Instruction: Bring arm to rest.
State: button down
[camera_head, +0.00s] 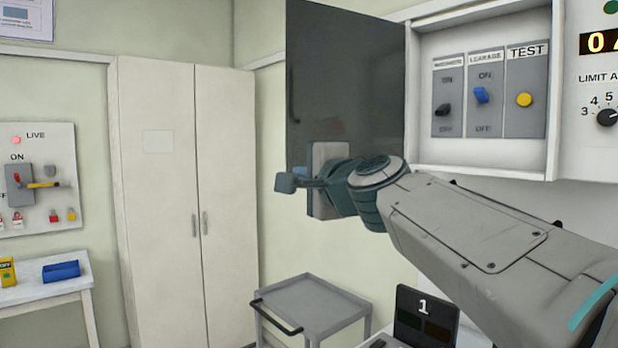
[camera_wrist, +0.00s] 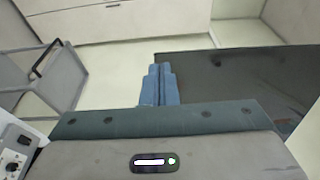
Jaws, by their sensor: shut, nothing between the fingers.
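My arm reaches in from the right of the head view, in front of the wall panel. My gripper (camera_head: 284,183) is at its far end, in front of the dark open cabinet door (camera_head: 345,80). In the wrist view my gripper (camera_wrist: 160,70) shows its two blue fingers together, with nothing between them. The dark door (camera_wrist: 250,75) lies to the right of the fingers there. I cannot tell whether the gripper touches the door.
The open wall box (camera_head: 485,170) holds MAINS-style switches and a yellow TEST button (camera_head: 524,100). A grey cart (camera_head: 312,305) stands below my gripper.

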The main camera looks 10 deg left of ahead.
jog(key=s+d+f+n+g+h, duration=0.2)
jog(key=s+d+f+n+h, duration=0.15)
jog(key=d+f, duration=0.6)
jog(key=s+d+f+n+g+h, duration=0.25)
jog(key=s+d+f, duration=0.2)
jog(key=f, duration=0.95)
jog(key=s+d+f+n+g+h, duration=0.2)
jog(key=s+d+f+g, duration=0.1)
jog(key=s+d+f, duration=0.4)
jog(key=s+d+f+n+g+h, duration=0.1)
jog(key=s+d+f+g+h, duration=0.2)
jog(key=s+d+f, duration=0.4)
notch_tip(320, 180, down, 5)
jog(key=shift+d+r+n+h, duration=0.1)
jog(key=shift+d+n+h, duration=0.25)
jog(key=shift+d, duration=0.45)
jog(key=shift+a+g, duration=0.1)
jog(key=shift+g, duration=0.15)
